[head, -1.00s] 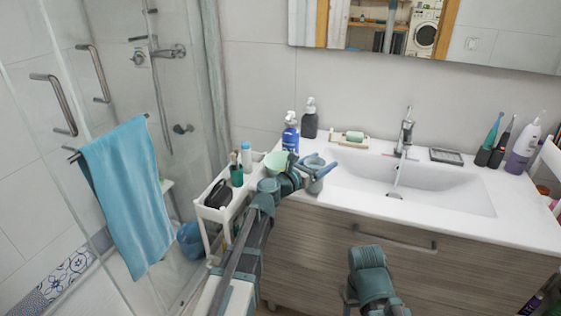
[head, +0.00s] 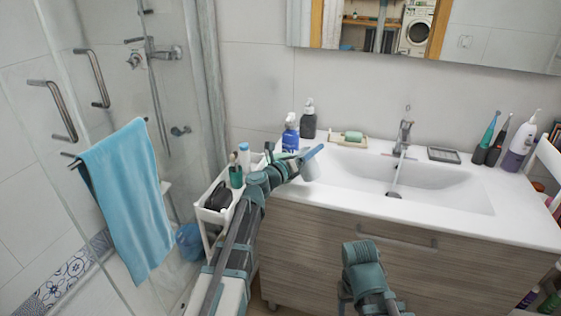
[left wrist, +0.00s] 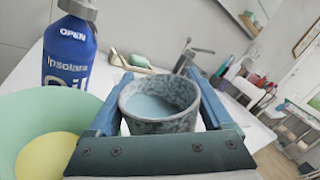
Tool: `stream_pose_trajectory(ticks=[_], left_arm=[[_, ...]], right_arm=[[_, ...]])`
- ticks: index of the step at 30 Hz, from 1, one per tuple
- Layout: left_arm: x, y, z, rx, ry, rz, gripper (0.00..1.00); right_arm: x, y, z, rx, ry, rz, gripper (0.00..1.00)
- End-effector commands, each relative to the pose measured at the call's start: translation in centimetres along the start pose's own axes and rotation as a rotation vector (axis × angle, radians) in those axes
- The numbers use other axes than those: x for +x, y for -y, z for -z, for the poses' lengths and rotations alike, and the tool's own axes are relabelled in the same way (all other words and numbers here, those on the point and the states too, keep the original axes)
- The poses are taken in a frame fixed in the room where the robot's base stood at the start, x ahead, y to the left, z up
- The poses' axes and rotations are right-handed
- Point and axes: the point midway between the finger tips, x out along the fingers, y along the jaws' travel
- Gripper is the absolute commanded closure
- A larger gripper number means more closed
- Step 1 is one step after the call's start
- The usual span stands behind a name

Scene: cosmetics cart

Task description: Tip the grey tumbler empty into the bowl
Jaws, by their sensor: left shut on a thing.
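The grey tumbler (left wrist: 158,108) is speckled and sits between the two fingers of my left gripper (left wrist: 160,100), which is shut on it. Its mouth shows in the left wrist view with a smooth pale blue-grey inside; I cannot tell what is in it. In the head view the tumbler (head: 309,171) is held by my left gripper (head: 303,162) at the counter's left front edge. The pale green bowl (left wrist: 25,122), yellowish inside, is just left of the gripper in the left wrist view. In the head view my left arm hides most of the bowl. My right gripper does not show.
A blue pump bottle (left wrist: 69,50) stands behind the bowl; it also shows in the head view (head: 290,136). A dark dispenser (head: 308,121) and a soap dish (head: 350,138) are near. The white cart (head: 203,212) holds a green cup (head: 236,176). The sink (head: 400,185) lies right.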

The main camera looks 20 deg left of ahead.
Motion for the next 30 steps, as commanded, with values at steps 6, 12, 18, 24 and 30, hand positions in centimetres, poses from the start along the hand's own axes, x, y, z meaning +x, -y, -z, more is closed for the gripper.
stream_pose_trajectory(ticks=[6,12,18,24,30], left_arm=[[0.2,0.1,-0.8,-0.050,0.007,0.000,0.72],[0.2,0.1,-1.2,-0.080,0.011,0.000,0.72],[0.2,0.0,-1.5,-0.114,0.015,0.000,0.72],[0.2,0.0,-1.8,-0.162,0.022,0.000,0.72],[0.2,-0.1,-2.1,-0.221,0.030,-0.001,0.72]], right_arm=[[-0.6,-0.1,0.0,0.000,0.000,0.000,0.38],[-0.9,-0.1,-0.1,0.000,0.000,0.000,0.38],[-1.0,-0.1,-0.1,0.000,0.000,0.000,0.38],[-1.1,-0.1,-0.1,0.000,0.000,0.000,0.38],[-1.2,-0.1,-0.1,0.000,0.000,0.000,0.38]])
